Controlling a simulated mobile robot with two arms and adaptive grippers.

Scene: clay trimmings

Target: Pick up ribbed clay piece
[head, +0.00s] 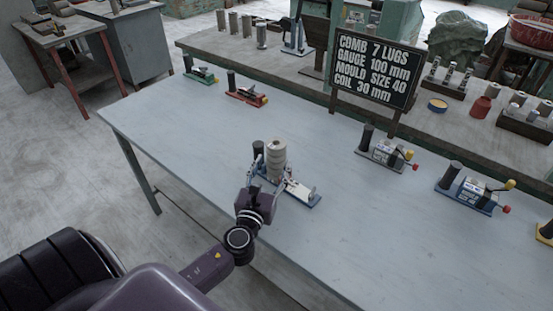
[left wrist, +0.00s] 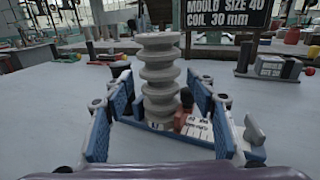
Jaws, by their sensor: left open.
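The ribbed clay piece (head: 276,160) is a pale grey upright cylinder with stacked rounded ridges. It stands at a small blue-based fixture (head: 303,196) on the table; whether it rests on that base or just beside it I cannot tell. In the left wrist view the ribbed clay piece (left wrist: 160,75) rises upright between the two blue-padded fingers. My left gripper (head: 267,180) is open, with a finger on either side of the piece and visible gaps to it. The lower end of the piece is partly hidden in the head view. My right gripper is not in view.
Similar fixtures stand on the grey table (head: 190,130): a green one (head: 201,76), a red one (head: 247,95), a grey one (head: 386,153) and a blue one (head: 472,192). A black sign (head: 376,68) stands at the back. The table's front right is clear.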

